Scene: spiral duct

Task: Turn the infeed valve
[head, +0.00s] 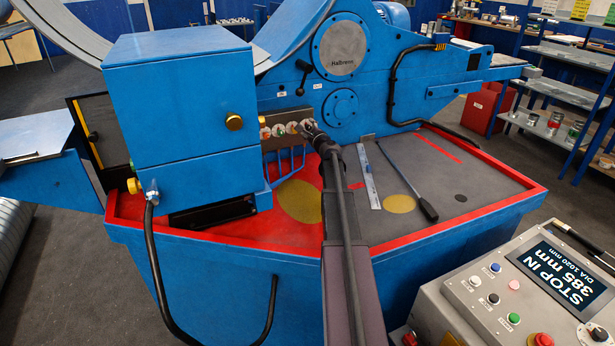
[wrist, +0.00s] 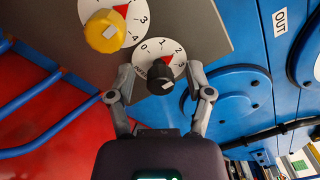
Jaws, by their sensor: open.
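A valve with a black knob (wrist: 158,76) sits on a round white dial (wrist: 152,47) with numbers and a red wedge. My gripper (wrist: 161,86) is open, with one finger on each side of the black knob. I cannot tell whether the fingers touch it. A second valve with a yellow knob (wrist: 103,31) is up and to the left. In the head view, my gripper (head: 309,132) is at the right end of the valve panel (head: 287,115), hiding part of it.
A steel ruler (head: 368,178) and a black-handled bar (head: 408,182) lie on the bench. A control console (head: 520,290) stands front right. Blue machine body (wrist: 235,95) is close right of my gripper.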

